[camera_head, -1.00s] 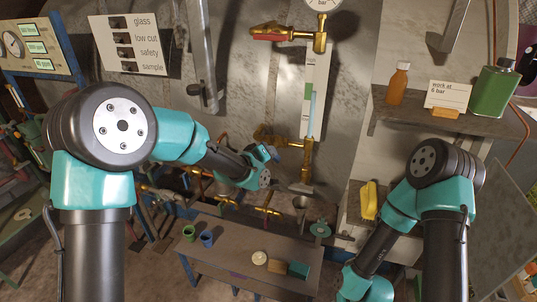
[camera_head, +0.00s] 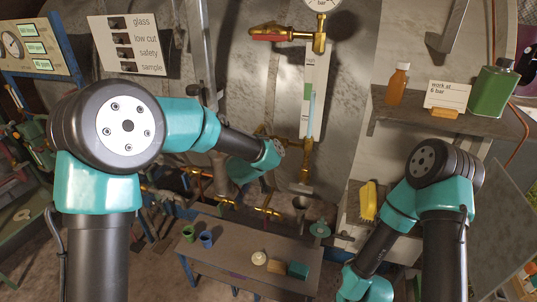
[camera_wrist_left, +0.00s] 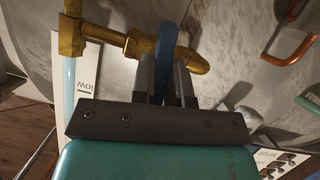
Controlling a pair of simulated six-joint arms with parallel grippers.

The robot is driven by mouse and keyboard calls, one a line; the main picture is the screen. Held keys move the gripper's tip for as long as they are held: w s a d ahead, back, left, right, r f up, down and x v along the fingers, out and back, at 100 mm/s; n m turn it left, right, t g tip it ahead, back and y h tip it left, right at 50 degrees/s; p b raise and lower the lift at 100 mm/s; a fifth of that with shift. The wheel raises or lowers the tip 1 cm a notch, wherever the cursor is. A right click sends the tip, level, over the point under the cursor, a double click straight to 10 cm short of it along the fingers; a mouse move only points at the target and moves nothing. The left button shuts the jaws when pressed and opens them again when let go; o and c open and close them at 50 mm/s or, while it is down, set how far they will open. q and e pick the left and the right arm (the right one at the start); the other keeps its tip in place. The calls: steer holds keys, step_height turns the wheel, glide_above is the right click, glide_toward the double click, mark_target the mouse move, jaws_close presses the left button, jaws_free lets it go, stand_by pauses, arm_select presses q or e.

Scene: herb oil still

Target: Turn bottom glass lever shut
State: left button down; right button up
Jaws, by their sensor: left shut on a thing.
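The bottom glass valve is brass (camera_wrist_left: 130,38) and shows large in the left wrist view. Its blue lever (camera_wrist_left: 165,50) stands between the fingers of my left gripper (camera_wrist_left: 167,75), which is shut on it. In the head view, the lower brass fitting (camera_head: 306,160) sits under the upright gauge glass (camera_head: 312,112); my left wrist hides the lever and the fingertips there. The top valve (camera_head: 320,42) has a red lever (camera_head: 270,37) lying to the left. My right arm shows at the right, but its gripper is out of view.
A low bench (camera_head: 222,252) with small cups stands below. A shelf (camera_head: 450,122) at the right bears an orange bottle (camera_head: 397,84) and a green can (camera_head: 492,92). A label board (camera_head: 127,45) hangs at the upper left. A copper handle (camera_wrist_left: 288,48) shows in the left wrist view.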

arm_select(q)
steer(key=shift+m+y, duration=0.4)
steer(key=shift+m, duration=0.3)
stand_by(0.3)
steer(key=c, duration=1.1)
jaws_free()
steer(key=shift+s+r, duration=0.1)
steer(key=shift+s, duration=0.05)
steer(key=v, duration=1.7)
steer(key=shift+s+d, duration=0.15)
steer(key=shift+s, duration=0.05)
